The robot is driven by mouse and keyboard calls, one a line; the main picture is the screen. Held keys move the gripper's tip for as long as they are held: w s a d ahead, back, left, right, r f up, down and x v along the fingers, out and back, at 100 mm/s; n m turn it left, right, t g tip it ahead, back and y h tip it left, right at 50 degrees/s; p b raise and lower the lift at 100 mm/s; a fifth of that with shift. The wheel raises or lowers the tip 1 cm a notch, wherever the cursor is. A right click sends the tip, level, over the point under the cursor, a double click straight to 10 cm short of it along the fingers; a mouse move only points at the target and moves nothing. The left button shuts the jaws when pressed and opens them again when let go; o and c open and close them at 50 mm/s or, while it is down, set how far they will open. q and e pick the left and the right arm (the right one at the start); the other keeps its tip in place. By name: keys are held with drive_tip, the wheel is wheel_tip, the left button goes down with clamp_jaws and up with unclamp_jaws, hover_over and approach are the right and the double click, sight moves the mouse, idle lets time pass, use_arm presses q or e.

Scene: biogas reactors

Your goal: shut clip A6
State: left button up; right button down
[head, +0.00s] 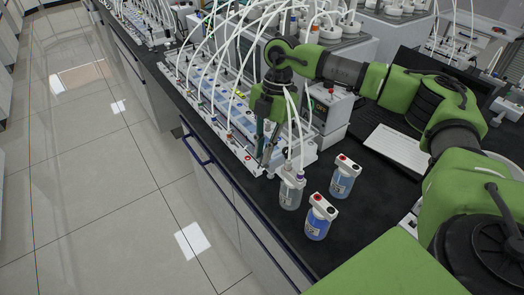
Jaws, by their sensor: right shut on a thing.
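My right gripper (267,152) reaches down over the near end of the long white rack (240,151) on the black bench. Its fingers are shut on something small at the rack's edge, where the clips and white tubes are. Clip A6 is too small and too covered by the fingers to make out, and no label is readable. White tubes (289,115) run down just right of the fingers to a clear bottle (289,193). My left gripper is not in view.
Two bottles with red and black caps, one bluish (342,179) and one blue (317,224), stand free on the bench in front of the rack. The tiled floor (95,190) is clear at left.

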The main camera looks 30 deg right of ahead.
drive_tip(key=c, duration=2.1)
unclamp_jaws()
drive_tip(key=v, duration=1.2)
drive_tip(key=shift+f, duration=0.1)
